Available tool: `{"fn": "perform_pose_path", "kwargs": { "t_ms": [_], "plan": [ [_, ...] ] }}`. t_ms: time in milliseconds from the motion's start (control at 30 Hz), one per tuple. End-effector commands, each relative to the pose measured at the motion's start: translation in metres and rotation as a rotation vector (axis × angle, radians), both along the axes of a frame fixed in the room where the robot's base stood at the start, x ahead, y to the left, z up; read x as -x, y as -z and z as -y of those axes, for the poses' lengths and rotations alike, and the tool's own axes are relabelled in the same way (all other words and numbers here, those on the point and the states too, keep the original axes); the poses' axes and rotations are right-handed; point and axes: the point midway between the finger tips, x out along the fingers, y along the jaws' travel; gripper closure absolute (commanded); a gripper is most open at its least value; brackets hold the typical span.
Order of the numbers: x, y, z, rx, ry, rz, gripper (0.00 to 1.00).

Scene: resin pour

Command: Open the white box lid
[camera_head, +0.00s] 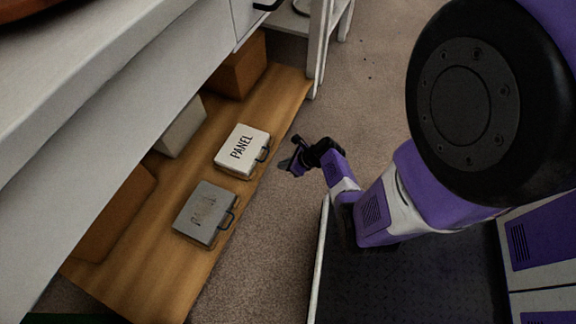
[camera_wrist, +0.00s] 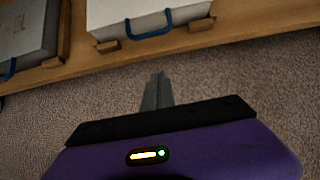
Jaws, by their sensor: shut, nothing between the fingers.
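The white box (camera_head: 242,150) is marked PANEL and lies on the wooden shelf, with its lid closed. Its dark handle (camera_head: 262,154) faces the open side, toward my gripper. In the wrist view the white box (camera_wrist: 120,12) is at the top, cut off by the frame, with its blue handle (camera_wrist: 148,24) on the near face. My gripper (camera_head: 286,157) is just off the shelf edge, to the right of the box and apart from it. In the wrist view my gripper's fingers (camera_wrist: 157,90) are together and empty, over the carpet.
A grey box (camera_head: 206,213) with a handle lies beside the white box on the wooden shelf (camera_head: 165,275). Brown boxes (camera_head: 238,70) and a pale box (camera_head: 181,127) stand farther back. A white counter (camera_head: 105,90) overhangs the shelf. Carpet (camera_head: 262,235) in front is clear.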

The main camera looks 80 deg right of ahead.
Motion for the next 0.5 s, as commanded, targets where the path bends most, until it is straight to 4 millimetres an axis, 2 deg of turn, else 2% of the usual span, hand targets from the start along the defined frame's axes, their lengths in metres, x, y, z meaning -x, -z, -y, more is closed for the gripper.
{"fn": "perform_pose_path", "kwargs": {
  "t_ms": [33,200,233,300,500],
  "plan": [
    [-0.006,0.014,0.001,-0.001,-0.002,0.0,1.0],
    [-0.025,0.036,0.006,0.0,-0.001,0.0,1.0],
    [-0.027,0.035,0.008,0.002,0.0,0.001,1.0],
    [-0.032,0.017,0.008,0.004,-0.002,0.0,1.0],
    [-0.042,0.001,0.01,0.002,0.0,0.001,1.0]
  ]
}}
